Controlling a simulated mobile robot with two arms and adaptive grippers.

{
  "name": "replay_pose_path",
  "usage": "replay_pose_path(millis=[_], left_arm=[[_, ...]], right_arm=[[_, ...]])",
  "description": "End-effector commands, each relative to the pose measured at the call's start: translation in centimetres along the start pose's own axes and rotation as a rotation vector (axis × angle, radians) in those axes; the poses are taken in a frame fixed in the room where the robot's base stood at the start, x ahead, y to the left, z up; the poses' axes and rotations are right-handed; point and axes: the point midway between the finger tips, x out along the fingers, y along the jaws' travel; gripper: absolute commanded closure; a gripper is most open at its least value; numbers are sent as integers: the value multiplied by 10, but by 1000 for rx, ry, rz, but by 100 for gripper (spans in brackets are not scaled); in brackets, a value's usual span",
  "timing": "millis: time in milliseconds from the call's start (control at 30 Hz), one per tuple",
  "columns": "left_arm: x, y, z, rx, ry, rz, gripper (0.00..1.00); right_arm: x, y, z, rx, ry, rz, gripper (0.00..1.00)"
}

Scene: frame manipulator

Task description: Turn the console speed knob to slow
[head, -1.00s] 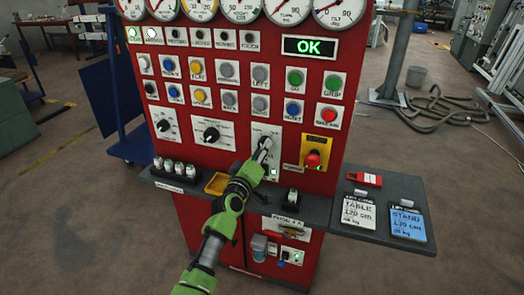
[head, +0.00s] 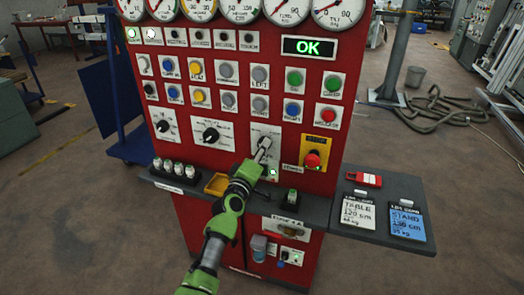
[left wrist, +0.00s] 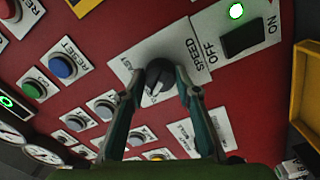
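The dark speed knob (left wrist: 158,76) sits on a white plate marked SPEED (left wrist: 190,45) in the left wrist view. Lettering that looks like FAST is at the plate's left; no SLOW mark can be read. My left gripper (left wrist: 159,80) has a finger on either side of the knob, with a small gap visible beside it, so it looks open. In the head view my left gripper (head: 263,151) is at the plate on the red console (head: 228,152) and hides most of the knob. My right gripper is not in view.
A black OFF/ON switch (left wrist: 243,38) with a lit green lamp (left wrist: 236,11) is beside the knob. A red stop button (head: 312,160) on yellow is to the right. Below, a shelf (head: 325,218) holds a yellow tray (head: 216,184). The display (head: 309,47) reads OK.

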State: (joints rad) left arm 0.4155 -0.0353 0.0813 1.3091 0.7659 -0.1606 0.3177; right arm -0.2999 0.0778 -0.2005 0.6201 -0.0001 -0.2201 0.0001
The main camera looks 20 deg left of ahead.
Motion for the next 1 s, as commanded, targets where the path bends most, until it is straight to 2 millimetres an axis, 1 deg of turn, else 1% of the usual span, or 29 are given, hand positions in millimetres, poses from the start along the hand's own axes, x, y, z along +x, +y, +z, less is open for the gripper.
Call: replay_pose_path(millis=[33, 67, 300, 400, 567, 667, 1000], left_arm=[[0, -1, 0, -3, -1, -1, 57], [0, -1, 0, -2, -1, -1, 53], [0, 0, 0, 0, 0, -1, 53], [-1, 0, 0, 0, 0, 0, 53], [-10, -1, 1, -1, 0, 0, 53], [-24, -1, 1, -2, -1, -1, 53], [-87, -2, 0, 0, 0, -2, 53]], right_arm=[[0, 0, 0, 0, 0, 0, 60], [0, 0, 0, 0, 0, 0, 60], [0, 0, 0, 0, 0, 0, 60], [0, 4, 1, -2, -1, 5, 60], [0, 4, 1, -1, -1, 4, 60], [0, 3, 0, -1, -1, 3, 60], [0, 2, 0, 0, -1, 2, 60]])
